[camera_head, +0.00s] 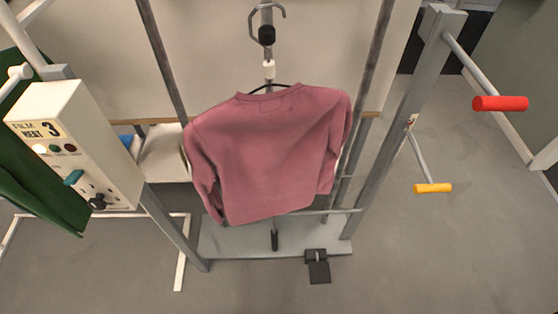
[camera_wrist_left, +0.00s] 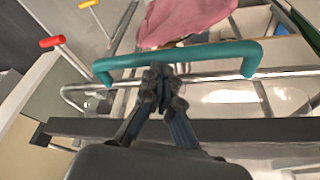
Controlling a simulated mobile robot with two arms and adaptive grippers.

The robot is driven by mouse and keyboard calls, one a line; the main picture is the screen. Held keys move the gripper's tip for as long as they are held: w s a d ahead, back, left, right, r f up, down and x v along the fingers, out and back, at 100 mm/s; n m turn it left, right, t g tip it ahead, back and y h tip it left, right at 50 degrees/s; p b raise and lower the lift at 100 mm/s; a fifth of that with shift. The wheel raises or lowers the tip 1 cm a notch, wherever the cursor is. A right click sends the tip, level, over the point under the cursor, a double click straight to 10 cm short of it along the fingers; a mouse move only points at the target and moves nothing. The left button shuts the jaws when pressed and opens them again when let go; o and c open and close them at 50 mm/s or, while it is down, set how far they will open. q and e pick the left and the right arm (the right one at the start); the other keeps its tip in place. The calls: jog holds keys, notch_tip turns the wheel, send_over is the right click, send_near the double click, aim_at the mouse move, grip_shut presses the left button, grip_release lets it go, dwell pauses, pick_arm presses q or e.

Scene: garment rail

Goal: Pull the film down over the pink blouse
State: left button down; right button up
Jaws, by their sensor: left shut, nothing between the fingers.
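The pink blouse (camera_head: 268,150) hangs from a hanger in the middle of the frame in the head view. Its lower part also shows at the top of the left wrist view (camera_wrist_left: 185,18). A teal bar handle (camera_wrist_left: 205,53) with bent ends crosses the left wrist view. My left gripper (camera_wrist_left: 160,78) is shut and empty, its fingertips close to the middle of this bar. I cannot tell whether they touch it. No film can be made out clearly over the blouse. Neither gripper shows in the head view.
A control box (camera_head: 85,140) marked "FILM" and "HEAT" with knobs stands at the left, beside green cloth (camera_head: 40,185). A red-handled lever (camera_head: 500,103) and a yellow-handled lever (camera_head: 433,188) stick out at the right. A black pedal (camera_head: 319,272) lies at the base.

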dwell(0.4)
pick_arm(q)
notch_tip(320, 180, down, 24)
jog(key=b, duration=1.6)
notch_tip(320, 180, down, 24)
jog(key=b, duration=1.7)
jog(key=shift+b, duration=0.4)
